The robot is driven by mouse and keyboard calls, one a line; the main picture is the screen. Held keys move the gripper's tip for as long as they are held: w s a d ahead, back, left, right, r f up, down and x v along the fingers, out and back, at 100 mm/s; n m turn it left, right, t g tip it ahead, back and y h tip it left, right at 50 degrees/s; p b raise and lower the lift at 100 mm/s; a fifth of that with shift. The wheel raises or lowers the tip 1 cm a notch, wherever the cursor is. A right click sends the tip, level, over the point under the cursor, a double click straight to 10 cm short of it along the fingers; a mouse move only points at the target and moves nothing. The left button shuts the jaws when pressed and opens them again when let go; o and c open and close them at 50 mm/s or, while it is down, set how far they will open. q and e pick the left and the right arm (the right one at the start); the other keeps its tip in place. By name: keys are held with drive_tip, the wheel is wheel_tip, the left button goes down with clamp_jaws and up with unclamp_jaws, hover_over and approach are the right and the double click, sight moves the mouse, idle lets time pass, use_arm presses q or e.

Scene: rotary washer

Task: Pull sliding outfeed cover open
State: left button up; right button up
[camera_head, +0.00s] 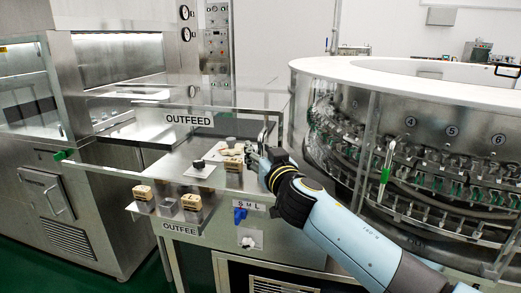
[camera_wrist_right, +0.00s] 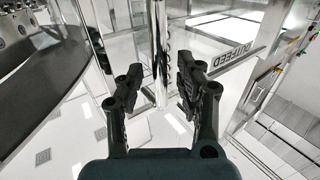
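The clear outfeed cover with its OUTFEED label (camera_head: 189,119) stands over the outfeed table. The label also shows in the right wrist view (camera_wrist_right: 236,53). A vertical metal handle bar (camera_head: 279,125) stands at the cover's right side. My right gripper (camera_head: 256,158) is at this bar, low down. In the right wrist view my right gripper (camera_wrist_right: 157,85) is open, with a finger on each side of the metal bar (camera_wrist_right: 160,50). Gaps show between bar and fingers; I cannot tell how deep the bar sits. My left gripper is not in view.
The round washer (camera_head: 420,150) with numbered stations stands close on the right of my arm. Small blocks (camera_head: 192,202) sit on a front shelf, and a black knob (camera_head: 198,164) is on the table.

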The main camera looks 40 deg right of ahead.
clamp_jaws()
drive_tip(key=shift+w+f, duration=0.1)
drive_tip(key=shift+w, duration=0.05)
idle(0.6)
